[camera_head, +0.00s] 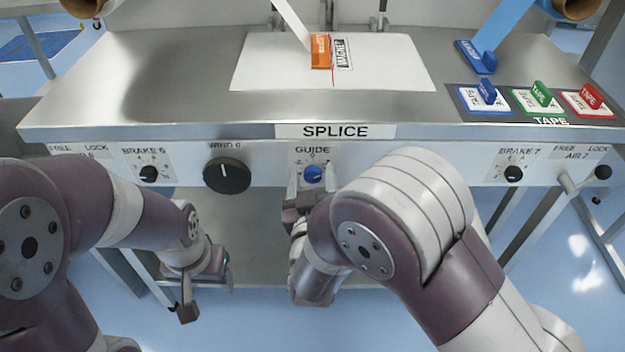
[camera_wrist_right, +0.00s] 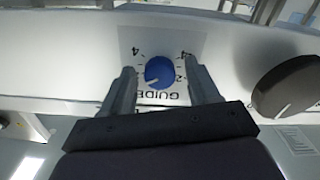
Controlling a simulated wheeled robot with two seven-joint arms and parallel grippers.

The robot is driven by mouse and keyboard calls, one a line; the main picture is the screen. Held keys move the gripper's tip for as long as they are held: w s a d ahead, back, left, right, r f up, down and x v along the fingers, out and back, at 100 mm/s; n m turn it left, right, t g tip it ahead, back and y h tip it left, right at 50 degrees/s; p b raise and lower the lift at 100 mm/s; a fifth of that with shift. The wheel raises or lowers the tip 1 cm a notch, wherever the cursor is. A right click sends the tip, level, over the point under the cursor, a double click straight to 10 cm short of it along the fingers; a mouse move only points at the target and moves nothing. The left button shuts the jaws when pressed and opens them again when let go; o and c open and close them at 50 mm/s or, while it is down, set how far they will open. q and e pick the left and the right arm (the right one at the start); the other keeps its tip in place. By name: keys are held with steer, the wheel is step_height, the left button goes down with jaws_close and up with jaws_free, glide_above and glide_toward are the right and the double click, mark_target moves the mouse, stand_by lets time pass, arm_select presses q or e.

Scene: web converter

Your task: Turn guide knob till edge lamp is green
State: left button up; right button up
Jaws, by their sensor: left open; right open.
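The blue guide knob (camera_head: 313,174) is on the front panel under the GUIDE label, below the SPLICE plate. The right wrist view shows the knob (camera_wrist_right: 159,72) on a white dial plate with numbers, its white pointer mark toward the lower left of that picture. My right gripper (camera_head: 305,194) is open at the knob. In the wrist view its two fingers stand either side of the knob, with gaps showing. My left gripper (camera_head: 207,294) is open and empty, low in front of the panel at the left. I cannot make out an edge lamp in either view.
A large black WIND knob (camera_head: 227,175) is left of the guide dial; it also shows in the wrist view (camera_wrist_right: 286,88). Small black brake knobs (camera_head: 148,173) sit on the panel. The steel table (camera_head: 180,80) above holds a white splice plate (camera_head: 262,70) and tape holders.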

steer(key=c, duration=1)
steer(key=shift+c, duration=0.2)
steer(key=shift+f+m, duration=0.1)
steer(key=shift+m, duration=0.2)
steer(key=shift+m+b, duration=0.75)
steer(key=shift+m, duration=0.45)
steer(key=shift+m+b, duration=0.6)
steer(key=shift+m, duration=0.8)
steer(key=o, duration=1)
steer(key=shift+o, duration=0.2)
